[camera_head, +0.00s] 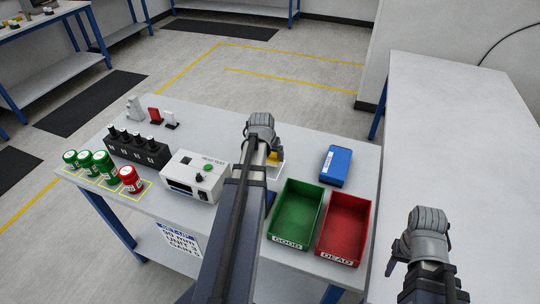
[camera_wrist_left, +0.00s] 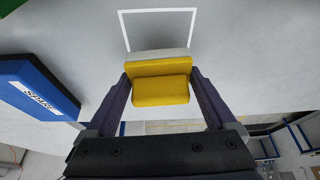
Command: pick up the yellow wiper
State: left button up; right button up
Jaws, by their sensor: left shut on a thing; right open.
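The yellow wiper (camera_wrist_left: 160,85) is a yellow block with a pale strip along its far side. It sits between the two fingers of my left gripper (camera_wrist_left: 160,95) in the left wrist view, and the fingers are shut on it. In the head view only a small yellow part of the wiper (camera_head: 274,156) shows beside my left gripper (camera_head: 262,140); my arm hides the rest. A white outlined square (camera_wrist_left: 158,14) is on the table just beyond it. My right gripper (camera_head: 428,228) is at the lower right in the head view, open, with nothing seen in it.
A green bin (camera_head: 297,212) marked GOOD and a red bin (camera_head: 346,226) marked DEAD stand right of my left arm. A blue box (camera_head: 336,166) lies behind them. A white tester (camera_head: 196,175), a black block (camera_head: 137,148) and red and green jars (camera_head: 131,180) stand left.

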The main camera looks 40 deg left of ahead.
pick_arm(q)
notch_tip(320, 180, up, 7)
jog(key=p, duration=0.6)
jog(key=o, duration=0.8)
jog(key=c, duration=0.6)
jog(key=shift+s+d+f, duration=0.1)
jog(key=shift+c, duration=0.2)
